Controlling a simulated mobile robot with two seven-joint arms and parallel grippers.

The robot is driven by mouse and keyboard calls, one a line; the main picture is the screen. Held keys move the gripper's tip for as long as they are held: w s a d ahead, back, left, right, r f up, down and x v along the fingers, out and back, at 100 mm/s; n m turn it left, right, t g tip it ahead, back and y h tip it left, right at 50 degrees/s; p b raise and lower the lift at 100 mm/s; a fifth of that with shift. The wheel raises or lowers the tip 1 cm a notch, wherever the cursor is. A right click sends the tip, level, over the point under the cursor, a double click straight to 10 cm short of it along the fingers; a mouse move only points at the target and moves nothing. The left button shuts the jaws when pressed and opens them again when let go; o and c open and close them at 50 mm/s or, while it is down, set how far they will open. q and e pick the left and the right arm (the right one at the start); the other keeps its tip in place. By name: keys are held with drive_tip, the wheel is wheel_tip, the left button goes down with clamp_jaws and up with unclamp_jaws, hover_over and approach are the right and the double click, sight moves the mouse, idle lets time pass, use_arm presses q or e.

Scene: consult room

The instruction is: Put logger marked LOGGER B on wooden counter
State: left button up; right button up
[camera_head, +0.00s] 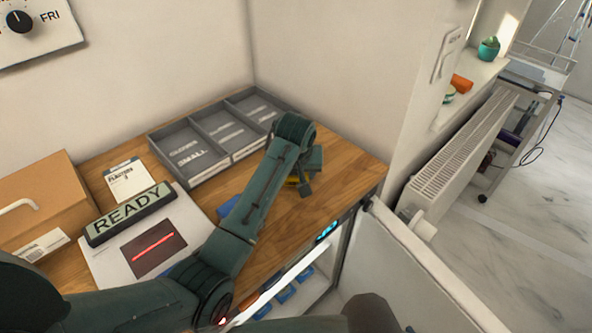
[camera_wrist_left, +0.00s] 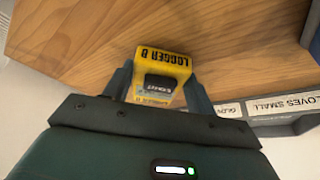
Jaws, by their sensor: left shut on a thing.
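The yellow logger marked LOGGER B (camera_wrist_left: 163,62), with a dark screen, is between the fingers of my left gripper (camera_wrist_left: 160,88) in the left wrist view. The gripper is shut on it. In the head view my left gripper (camera_head: 304,180) is over the right part of the wooden counter (camera_head: 345,178), and only a bit of yellow shows below it. The counter's wood also shows behind the logger in the left wrist view (camera_wrist_left: 235,35). I cannot tell whether the logger touches the wood. My right gripper is not in view.
A grey divided tray (camera_head: 190,178) stands along the wall. A READY sign (camera_head: 130,213), a device with a red line (camera_head: 153,247), a card (camera_head: 128,180) and a cardboard box (camera_head: 45,205) fill the left. Below the counter, a lit cabinet's white door (camera_head: 410,270) stands open.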

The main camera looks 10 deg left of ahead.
use_arm(q)
drive_tip(key=shift+f, duration=0.15)
drive_tip(key=o, duration=1.1)
drive_tip(key=shift+s+r, duration=0.1)
drive_tip(key=shift+r, duration=0.4)
drive_tip(key=v, duration=1.1)
drive_tip(key=shift+s+r+b, duration=0.15)
drive_tip(key=shift+r+b, duration=0.05)
drive_tip(key=shift+b, duration=0.2)
